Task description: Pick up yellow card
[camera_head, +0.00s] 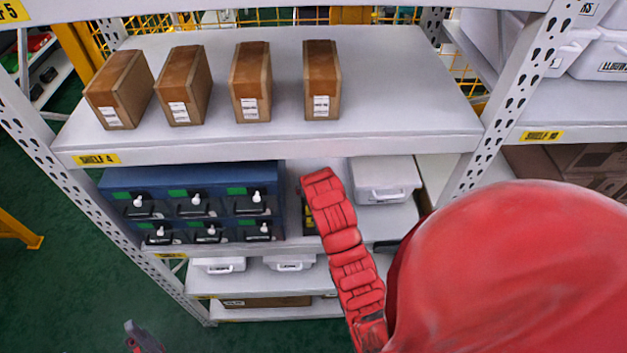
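I cannot clearly make out a separate yellow card. Small yellow patches (308,214) show on the middle shelf, between the blue cabinet and a white box, partly hidden behind my red arm; I cannot tell what they are. A yellow label reading SHELF 4 (97,159) is on the upper shelf's front edge. A small grey and red end piece, seemingly my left gripper (140,335), shows at the bottom left, away from the shelves; its finger opening is unclear. My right arm's red parts cover the lower middle and right; its gripper fingers do not show.
Several brown cartons (322,80) stand on the upper shelf (400,90), whose right part is clear. A blue cabinet (190,180) with black bins fills the middle shelf's left. A white lidded box (384,181) stands to the right. Perforated uprights (520,80) flank the rack.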

